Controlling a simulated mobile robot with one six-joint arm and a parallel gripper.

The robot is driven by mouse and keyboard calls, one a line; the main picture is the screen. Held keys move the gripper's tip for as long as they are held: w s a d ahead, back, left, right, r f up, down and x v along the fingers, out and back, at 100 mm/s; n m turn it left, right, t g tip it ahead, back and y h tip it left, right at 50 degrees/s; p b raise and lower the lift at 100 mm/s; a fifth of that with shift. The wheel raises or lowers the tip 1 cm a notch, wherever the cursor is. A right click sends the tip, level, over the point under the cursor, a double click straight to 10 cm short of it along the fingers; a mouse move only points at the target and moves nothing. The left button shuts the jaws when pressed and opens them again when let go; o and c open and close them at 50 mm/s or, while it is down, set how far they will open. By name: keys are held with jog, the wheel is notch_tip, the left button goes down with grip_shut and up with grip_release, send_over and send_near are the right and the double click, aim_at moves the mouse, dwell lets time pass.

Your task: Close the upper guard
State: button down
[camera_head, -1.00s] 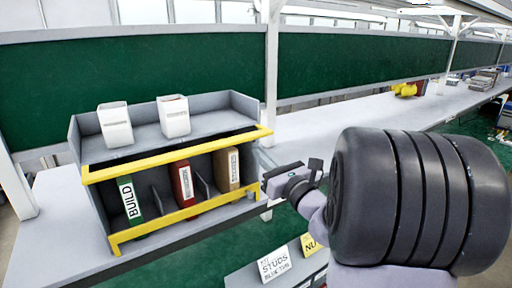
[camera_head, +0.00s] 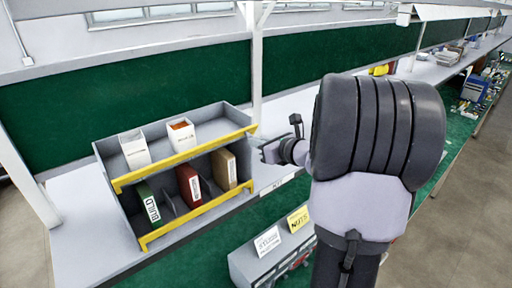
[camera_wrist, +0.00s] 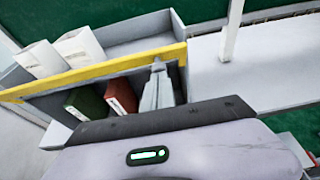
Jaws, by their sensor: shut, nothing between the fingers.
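A grey two-tier shelf unit (camera_head: 108,166) stands on the bench at left. The upper guard, a yellow bar (camera_head: 185,157), runs across the front below the upper tray. It crosses the wrist view as well (camera_wrist: 95,75). A lower yellow guard (camera_head: 195,217) runs along the bottom front.
Two white boxes (camera_head: 134,148) (camera_head: 181,136) stand in the upper tray. Green (camera_head: 148,204), red (camera_head: 188,186) and brown (camera_head: 225,168) binders stand below. A white post (camera_head: 256,65) rises behind the unit's right end. Grey bins with "STUDS" (camera_head: 267,241) and "NUTS" (camera_head: 298,219) labels sit lower in front.

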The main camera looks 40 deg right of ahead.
aim_at(251, 127)
jog(key=shift+w+d+r, duration=0.1)
jog(key=shift+w+r, duration=0.25)
jog(key=shift+r, duration=0.2)
jog(key=shift+w+r, duration=0.3)
jog(key=shift+r, duration=0.2)
jog(key=shift+w+r, duration=0.85)
jog(key=shift+r, duration=0.05)
jog(key=shift+w+r, duration=0.1)
jog(key=shift+r, duration=0.2)
